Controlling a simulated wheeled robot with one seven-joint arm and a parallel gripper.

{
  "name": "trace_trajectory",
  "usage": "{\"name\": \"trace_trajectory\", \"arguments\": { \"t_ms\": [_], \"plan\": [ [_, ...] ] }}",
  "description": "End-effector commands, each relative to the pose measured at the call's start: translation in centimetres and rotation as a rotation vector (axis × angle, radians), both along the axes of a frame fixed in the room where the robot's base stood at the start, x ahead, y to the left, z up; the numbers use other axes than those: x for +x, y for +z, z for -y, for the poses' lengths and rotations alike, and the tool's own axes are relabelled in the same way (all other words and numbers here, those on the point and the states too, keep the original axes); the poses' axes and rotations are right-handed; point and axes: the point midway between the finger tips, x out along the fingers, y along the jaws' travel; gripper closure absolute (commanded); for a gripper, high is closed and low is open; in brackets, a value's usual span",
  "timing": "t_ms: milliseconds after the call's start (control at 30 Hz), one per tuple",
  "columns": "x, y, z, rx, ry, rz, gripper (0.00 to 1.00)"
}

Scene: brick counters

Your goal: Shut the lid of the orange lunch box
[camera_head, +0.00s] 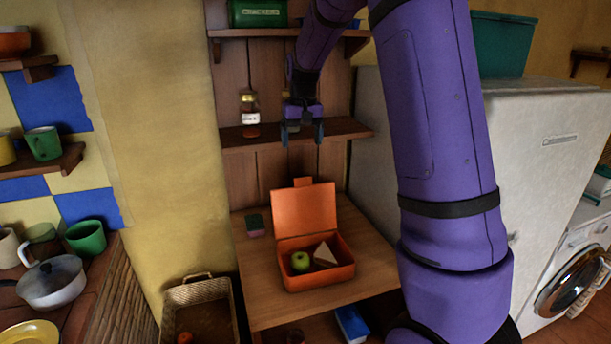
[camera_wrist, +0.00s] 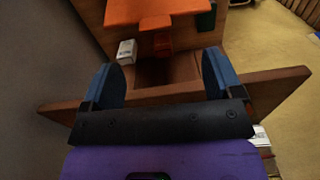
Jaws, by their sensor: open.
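The orange lunch box (camera_head: 318,282) stands on the wooden shelf board, with a green apple (camera_head: 300,261) and a sandwich wedge (camera_head: 325,255) inside. Its lid (camera_head: 304,208) is open and stands up at the back, with a tab (camera_head: 303,182) on its top edge. In the wrist view the orange lid (camera_wrist: 125,12) shows at the top, with its tab (camera_wrist: 156,36) pointing towards my gripper. My gripper (camera_head: 302,134) is open and empty, above the lid and level with the middle shelf. Its two blue fingers stand apart in the wrist view (camera_wrist: 163,80).
The middle shelf (camera_head: 345,130) holds a labelled jar (camera_head: 250,112) left of my gripper. A green sponge (camera_head: 254,225) lies left of the lunch box. A wicker basket (camera_head: 203,301) is at lower left, and a white fridge (camera_head: 372,160) stands to the right. The board before the box is narrow.

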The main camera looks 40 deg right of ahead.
Motion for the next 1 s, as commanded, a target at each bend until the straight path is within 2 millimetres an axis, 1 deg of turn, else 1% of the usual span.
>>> {"name": "trace_trajectory", "arguments": {
  "t_ms": [33, 67, 200, 367, 800, 1000],
  "plan": [
    [0.7, -0.8, 0.5, -0.004, -0.006, -0.012, 0.15],
    [1.0, -1.1, 0.7, -0.006, -0.009, -0.018, 0.15],
    [1.7, -2.0, 1.2, -0.01, -0.015, -0.029, 0.15],
    [1.8, -3.1, 1.3, -0.01, -0.017, -0.031, 0.15],
    [1.7, -10.4, 1.3, -0.011, -0.016, -0.032, 0.15],
    [1.8, -12.3, 1.3, -0.01, -0.017, -0.03, 0.15]
  ]
}}
